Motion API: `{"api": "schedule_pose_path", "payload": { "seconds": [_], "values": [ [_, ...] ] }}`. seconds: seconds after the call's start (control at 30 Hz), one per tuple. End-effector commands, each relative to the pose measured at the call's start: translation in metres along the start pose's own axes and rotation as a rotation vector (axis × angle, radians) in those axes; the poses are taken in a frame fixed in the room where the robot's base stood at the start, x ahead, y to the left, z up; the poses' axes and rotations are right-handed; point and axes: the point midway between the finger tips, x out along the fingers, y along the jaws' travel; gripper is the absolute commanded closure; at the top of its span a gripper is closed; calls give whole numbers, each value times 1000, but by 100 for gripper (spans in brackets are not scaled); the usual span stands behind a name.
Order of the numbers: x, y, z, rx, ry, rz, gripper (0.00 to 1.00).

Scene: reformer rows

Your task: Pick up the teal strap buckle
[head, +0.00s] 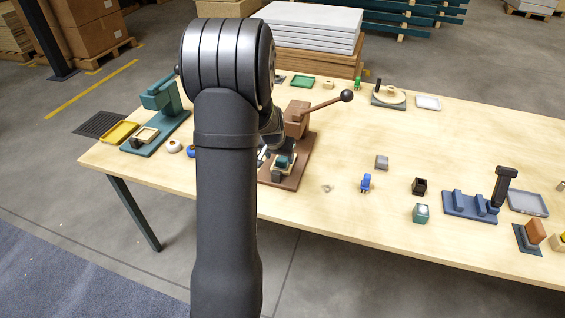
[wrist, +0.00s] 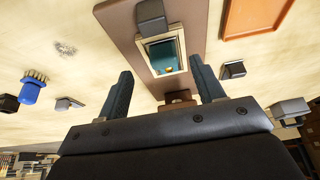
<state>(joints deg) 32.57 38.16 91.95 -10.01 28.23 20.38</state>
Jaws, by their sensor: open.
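A teal piece (wrist: 165,56), which looks like the strap buckle, sits inside a cream rectangular frame (wrist: 183,48) on a brown base (wrist: 112,18) in the wrist view. In the head view the teal piece (head: 285,161) shows on the brown lever press (head: 297,121), partly hidden by my arm. My gripper (wrist: 163,72) is open, its two dark fingers apart with nothing held between them. In the wrist view the frame and teal piece appear beyond the fingertips, roughly centred between them. The gap to the piece is hard to judge.
The press lever's dark ball knob (head: 346,96) sticks out to the right. A teal press (head: 160,97) stands at left. A blue figure-like item (head: 366,182), a dark box (head: 419,186) and a green box (head: 421,213) stand to the right. The table's front middle is mostly clear.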

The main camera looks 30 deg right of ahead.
Motion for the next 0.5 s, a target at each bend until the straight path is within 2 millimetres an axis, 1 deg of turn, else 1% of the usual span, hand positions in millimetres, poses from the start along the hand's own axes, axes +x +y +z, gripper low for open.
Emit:
{"api": "schedule_pose_path", "payload": {
  "seconds": [0.17, 0.4, 0.5],
  "values": [
    [9, 0, 0, -1, -2, 1, 38],
    [42, -3, -1, -1, -3, 1, 38],
    [51, -3, -2, -1, -1, 0, 38]
  ]
}}
